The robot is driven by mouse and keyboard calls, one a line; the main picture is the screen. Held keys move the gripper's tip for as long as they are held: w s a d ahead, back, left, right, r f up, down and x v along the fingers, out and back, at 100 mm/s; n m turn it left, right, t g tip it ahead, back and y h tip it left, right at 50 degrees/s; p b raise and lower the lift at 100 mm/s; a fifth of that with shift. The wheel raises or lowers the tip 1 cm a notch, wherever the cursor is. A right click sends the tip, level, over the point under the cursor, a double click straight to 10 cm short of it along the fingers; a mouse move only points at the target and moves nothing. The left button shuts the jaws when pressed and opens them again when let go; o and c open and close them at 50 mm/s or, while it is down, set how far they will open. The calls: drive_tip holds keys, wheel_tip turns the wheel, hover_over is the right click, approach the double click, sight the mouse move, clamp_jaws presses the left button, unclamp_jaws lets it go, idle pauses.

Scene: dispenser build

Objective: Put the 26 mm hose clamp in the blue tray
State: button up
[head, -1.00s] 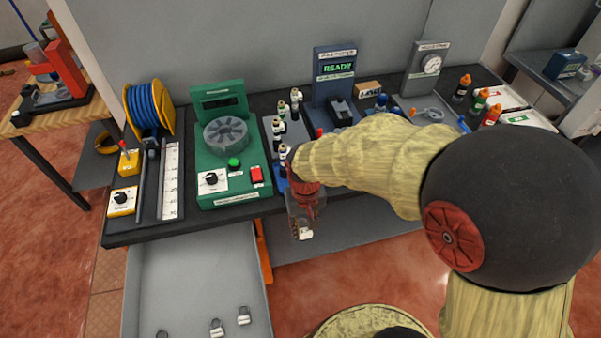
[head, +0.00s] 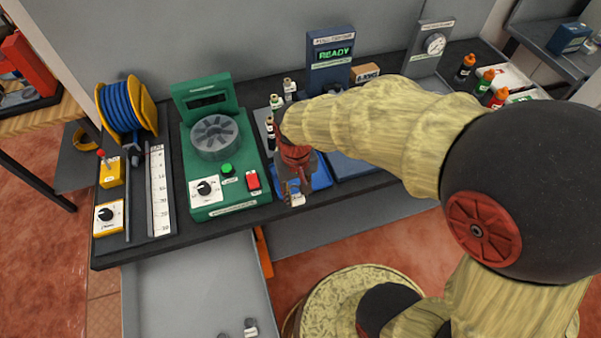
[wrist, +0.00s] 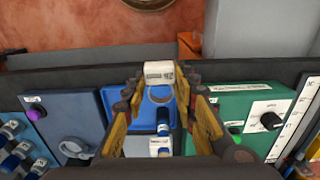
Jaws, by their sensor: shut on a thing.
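The hose clamp (wrist: 159,95) is a ring with a white tag block; the tag's print is too small to read for sure. My gripper (wrist: 160,88) is shut on it, with the clamp between the fingertips in the wrist view. In the head view, my gripper (head: 295,195) hangs at the bench's front edge, with the pale tag (head: 297,200) at its tip. The blue tray (head: 318,177) lies on the bench just behind and right of it, partly hidden by my arm. In the wrist view, the blue tray (wrist: 117,101) shows behind and below the clamp.
A green machine (head: 228,203) with a round rotor stands left of the tray. A blue-grey station (head: 350,165) stands right of it. Small bottles (head: 289,88) stand behind my gripper. An open grey drawer (head: 195,285) below holds more tagged clamps (head: 250,328).

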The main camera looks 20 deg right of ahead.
drive_tip(key=w+d+f+b, duration=0.1)
drive_tip(key=w+f, duration=0.1)
drive_tip(key=w, duration=0.1)
drive_tip(key=w+d+f, duration=0.2)
drive_tip(key=w+f, duration=0.1)
drive_tip(key=w+d+f+b, duration=0.1)
drive_tip(key=w+d+f, duration=0.1)
drive_tip(key=w+f, duration=0.1)
drive_tip(key=shift+w+d+f+b, duration=0.2)
drive_tip(key=shift+w+d+b, duration=0.1)
drive_tip(key=shift+w, duration=0.15)
drive_tip(key=shift+w+d+f+b, duration=0.1)
drive_tip(key=shift+w+f+b, duration=0.15)
drive_tip(key=shift+f, duration=0.7)
drive_tip(key=shift+w+f+b, duration=0.1)
drive_tip(key=shift+f+b, duration=0.1)
drive_tip(key=shift+f, duration=0.75)
drive_tip(key=o, duration=1.1)
drive_tip(key=shift+f, duration=0.15)
drive_tip(key=shift+o, duration=0.2)
